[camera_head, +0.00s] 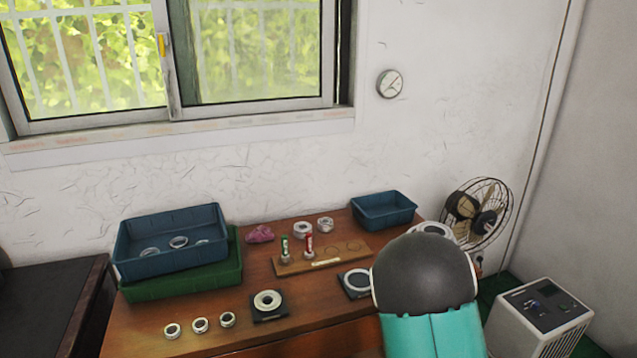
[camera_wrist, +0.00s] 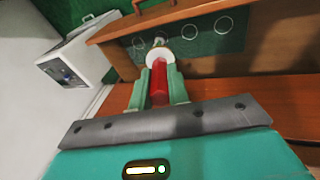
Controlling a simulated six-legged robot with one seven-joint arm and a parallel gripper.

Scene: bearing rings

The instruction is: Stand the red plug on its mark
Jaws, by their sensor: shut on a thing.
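My gripper (camera_wrist: 160,75) is shut on the red plug (camera_wrist: 158,85), an upright-looking red cylinder between its green fingers in the wrist view. A white round end shows at the plug's far tip, in front of a green panel (camera_wrist: 205,42) with several pale ring outlines. I cannot tell whether the plug touches the panel. In the head view, my arm hides the gripper and held plug. Another red-topped piece (camera_head: 309,243) stands beside a green-topped one (camera_head: 285,248) on a wooden board (camera_head: 295,266) that has ring outlines at its right.
A blue bin (camera_head: 170,262) with rings sits on a green tray (camera_head: 190,289). Small rings (camera_head: 200,325) line the table front. Dark pads (camera_head: 269,315) hold larger rings. A small blue bin (camera_head: 384,220), fan (camera_head: 478,212) and white box (camera_head: 540,320) stand at the right.

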